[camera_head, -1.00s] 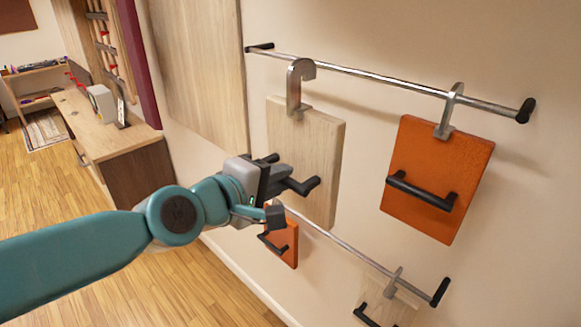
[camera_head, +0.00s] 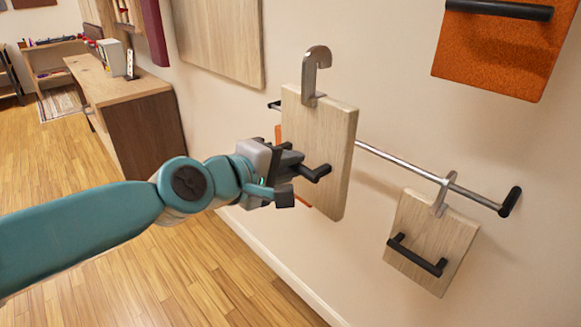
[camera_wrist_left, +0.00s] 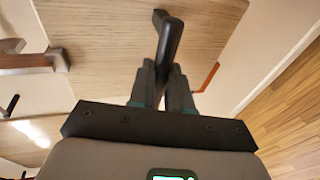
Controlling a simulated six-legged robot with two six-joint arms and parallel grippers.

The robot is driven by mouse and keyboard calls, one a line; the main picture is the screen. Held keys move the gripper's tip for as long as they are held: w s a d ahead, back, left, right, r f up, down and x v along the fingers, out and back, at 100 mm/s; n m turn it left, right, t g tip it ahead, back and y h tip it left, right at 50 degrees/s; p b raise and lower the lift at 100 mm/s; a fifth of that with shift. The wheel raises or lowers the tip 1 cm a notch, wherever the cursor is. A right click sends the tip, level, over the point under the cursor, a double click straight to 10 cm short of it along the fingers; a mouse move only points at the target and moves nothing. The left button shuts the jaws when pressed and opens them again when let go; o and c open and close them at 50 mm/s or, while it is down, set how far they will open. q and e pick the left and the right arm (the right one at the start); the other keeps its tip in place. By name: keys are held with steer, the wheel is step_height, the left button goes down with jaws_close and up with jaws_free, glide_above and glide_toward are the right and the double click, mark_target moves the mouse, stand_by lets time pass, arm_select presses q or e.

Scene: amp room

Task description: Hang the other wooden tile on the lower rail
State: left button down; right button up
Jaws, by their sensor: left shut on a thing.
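A pale wooden tile (camera_head: 325,130) with a grey metal hook (camera_head: 315,70) on top is held up in front of the wall. My left gripper (camera_head: 300,168) is shut on its black handle (camera_head: 316,173); the left wrist view shows the fingers (camera_wrist_left: 162,88) around the handle (camera_wrist_left: 170,38). The hook's open end is over no rail. The lower rail (camera_head: 385,158) runs behind the tile, which hides part of it. A second wooden tile (camera_head: 435,238) hangs by its hook near the rail's right end. My right gripper is not in view.
An orange tile (camera_head: 500,50) hangs at the top right. Another orange tile (camera_head: 278,133) is mostly hidden behind the held tile. The rail between the held tile and the second wooden tile is bare. A desk (camera_head: 125,92) stands at the far left.

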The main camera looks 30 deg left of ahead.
arm_select(q)
step_height(320, 180, down, 17)
steer(key=a+b, duration=0.1)
steer(key=b, duration=1.4)
steer(key=d+r+p+x, duration=0.1)
steer(key=d+p+x, duration=0.1)
steer(key=x, duration=1.4)
steer(key=shift+w+r+p, duration=0.3)
steer(key=shift+p, duration=0.2)
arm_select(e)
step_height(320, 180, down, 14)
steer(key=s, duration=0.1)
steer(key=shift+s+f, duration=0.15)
arm_select(q)
steer(key=shift+d, duration=0.15)
